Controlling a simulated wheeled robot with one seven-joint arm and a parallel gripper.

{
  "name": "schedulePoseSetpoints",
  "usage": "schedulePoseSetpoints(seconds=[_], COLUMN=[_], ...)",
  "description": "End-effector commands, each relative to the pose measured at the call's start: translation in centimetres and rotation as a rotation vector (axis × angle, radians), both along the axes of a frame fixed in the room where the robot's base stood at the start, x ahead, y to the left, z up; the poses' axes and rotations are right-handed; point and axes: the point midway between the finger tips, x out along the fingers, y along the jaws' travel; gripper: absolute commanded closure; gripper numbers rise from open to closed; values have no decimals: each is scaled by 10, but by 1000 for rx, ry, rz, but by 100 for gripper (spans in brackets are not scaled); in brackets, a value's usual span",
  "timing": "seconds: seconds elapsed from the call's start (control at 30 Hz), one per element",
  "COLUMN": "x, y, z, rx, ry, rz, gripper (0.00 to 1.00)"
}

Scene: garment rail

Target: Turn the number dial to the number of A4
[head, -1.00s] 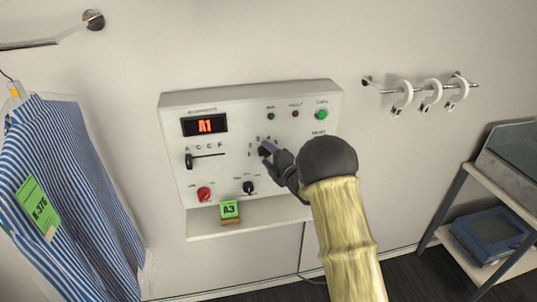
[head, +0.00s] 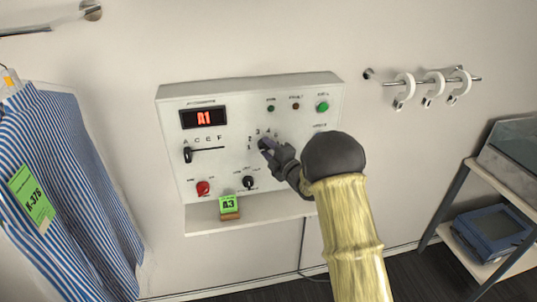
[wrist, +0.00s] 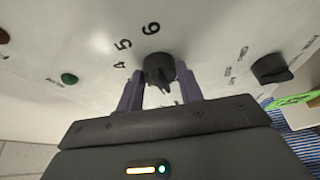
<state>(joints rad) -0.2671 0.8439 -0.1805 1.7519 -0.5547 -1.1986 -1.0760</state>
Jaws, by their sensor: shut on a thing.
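The number dial (wrist: 160,68) is a black knob on the white wall panel (head: 225,165). My gripper (head: 265,147) is shut on it, with a purple finger on each side in the wrist view (wrist: 160,92). Numerals 4, 5 and 6 show beside the dial in the wrist view; 1 to 4 show around it in the head view. The fingers partly cover the dial, and I cannot tell where its pointer aims. The red display (head: 203,117) reads A1. The letter slider (head: 187,155) sits at the left end of its slot, under A.
Below are a red knob (head: 203,188) and a black selector (head: 249,183). A green button (head: 322,107) is at upper right. A green A3 card (head: 229,205) stands on the ledge (head: 275,210). A striped shirt (head: 70,190) hangs left; a rail with white rings (head: 433,84) is right.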

Motion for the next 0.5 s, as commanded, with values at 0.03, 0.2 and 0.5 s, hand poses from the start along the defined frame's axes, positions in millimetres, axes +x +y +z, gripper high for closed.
schedulePoseSetpoints(seconds=[0.03, 0.2, 0.5], x=[0, 0, -1], y=[-1, -1, 0], z=[-7, -10, -13], rx=[24, 123, 338], ry=[7, 35, 98], rz=[-1, -2, -1], gripper=[86, 86, 86])
